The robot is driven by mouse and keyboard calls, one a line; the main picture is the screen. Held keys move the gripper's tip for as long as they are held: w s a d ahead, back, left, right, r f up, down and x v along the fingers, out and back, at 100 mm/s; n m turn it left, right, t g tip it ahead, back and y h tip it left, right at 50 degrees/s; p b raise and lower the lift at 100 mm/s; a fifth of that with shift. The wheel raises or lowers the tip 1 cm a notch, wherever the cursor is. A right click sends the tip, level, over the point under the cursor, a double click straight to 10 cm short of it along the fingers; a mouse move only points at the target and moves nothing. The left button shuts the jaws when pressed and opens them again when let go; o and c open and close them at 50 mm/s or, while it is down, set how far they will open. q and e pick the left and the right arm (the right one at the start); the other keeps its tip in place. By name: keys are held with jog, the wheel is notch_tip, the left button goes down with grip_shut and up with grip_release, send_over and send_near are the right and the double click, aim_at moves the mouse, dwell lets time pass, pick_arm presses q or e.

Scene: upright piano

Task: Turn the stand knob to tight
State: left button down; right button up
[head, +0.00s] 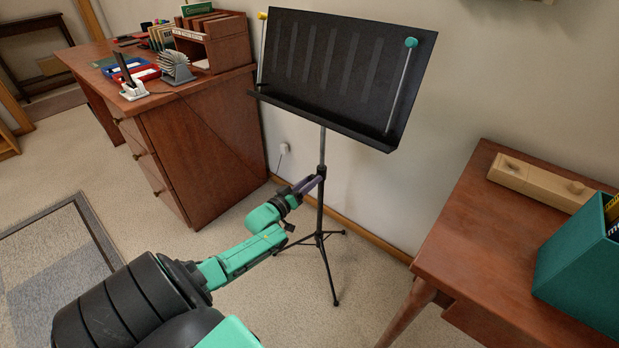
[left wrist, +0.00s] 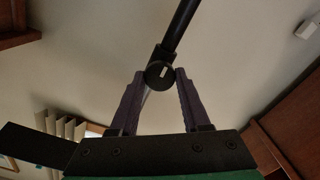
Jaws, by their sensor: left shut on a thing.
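The black music stand (head: 322,150) stands upright on its tripod, with its ribbed desk (head: 335,75) tilted at the top. The stand knob (left wrist: 158,75) is a round black disc with a short pale mark, at the pole's collar in the left wrist view. My left gripper (head: 316,181) reaches the pole at knob height, and its two purple fingers (left wrist: 160,78) are shut on the knob from both sides. In the head view the fingers and collar overlap, so the knob is hard to make out. My right gripper is in neither view.
A wooden desk (head: 205,125) with office items stands at the left. A wooden table (head: 470,235) with a teal box (head: 575,265) and a wooden block (head: 535,180) is at the right. The wall is close behind the stand. Carpet is clear in front.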

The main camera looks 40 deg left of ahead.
pick_arm(q)
jog(key=shift+f, duration=0.1)
dwell(0.4)
jog(key=shift+c, duration=1.9)
grip_release()
jog(key=shift+s, duration=0.1)
